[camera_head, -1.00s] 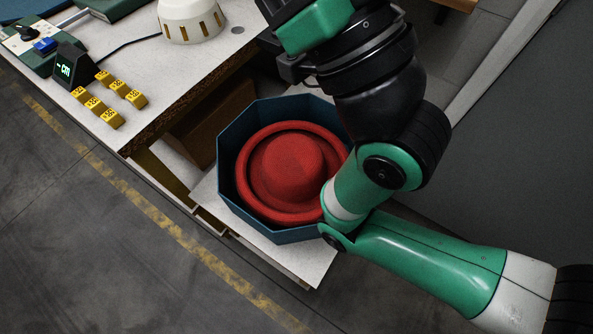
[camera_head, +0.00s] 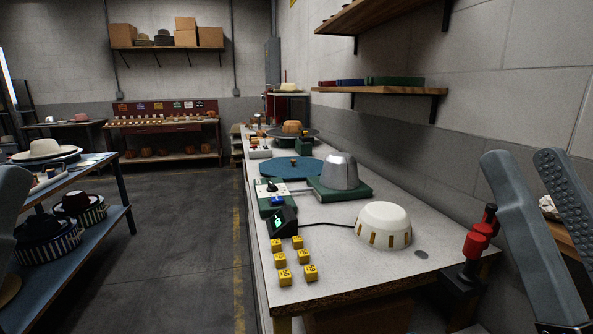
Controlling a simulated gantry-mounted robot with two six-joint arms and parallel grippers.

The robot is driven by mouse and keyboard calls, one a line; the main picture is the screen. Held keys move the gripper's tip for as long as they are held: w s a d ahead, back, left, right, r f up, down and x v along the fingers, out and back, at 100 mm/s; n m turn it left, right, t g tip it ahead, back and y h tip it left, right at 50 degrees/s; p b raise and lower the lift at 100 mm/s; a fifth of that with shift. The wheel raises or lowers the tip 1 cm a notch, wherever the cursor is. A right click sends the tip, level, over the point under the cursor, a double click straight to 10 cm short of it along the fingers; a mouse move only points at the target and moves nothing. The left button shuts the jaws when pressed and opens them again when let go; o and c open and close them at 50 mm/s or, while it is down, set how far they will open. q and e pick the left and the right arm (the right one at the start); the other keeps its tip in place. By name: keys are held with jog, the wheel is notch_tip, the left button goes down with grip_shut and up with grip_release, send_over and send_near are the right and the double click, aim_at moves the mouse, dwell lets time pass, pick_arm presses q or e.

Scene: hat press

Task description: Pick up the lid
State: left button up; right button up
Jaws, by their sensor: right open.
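The lid (camera_head: 288,172) is a flat blue octagon with a small brown knob. My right gripper (camera_head: 525,160) is at the right edge, close to the camera. Its two grey fingers point up, apart and with nothing between them. It is far from the lid. A grey piece at the left edge looks like part of my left gripper (camera_head: 10,215); most of it is out of view, so its jaws cannot be judged. The octagonal box with the red hat is not in view.
A grey hat form (camera_head: 341,172) on a green base and a cream dome (camera_head: 384,226) stand on the bench, with a small black display (camera_head: 283,223) and several yellow blocks (camera_head: 297,260) nearer. A blue table (camera_head: 85,215) with hats stands left; the floor between is clear.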

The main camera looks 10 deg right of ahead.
jog(key=shift+o, duration=0.4)
jog(key=o, duration=0.4)
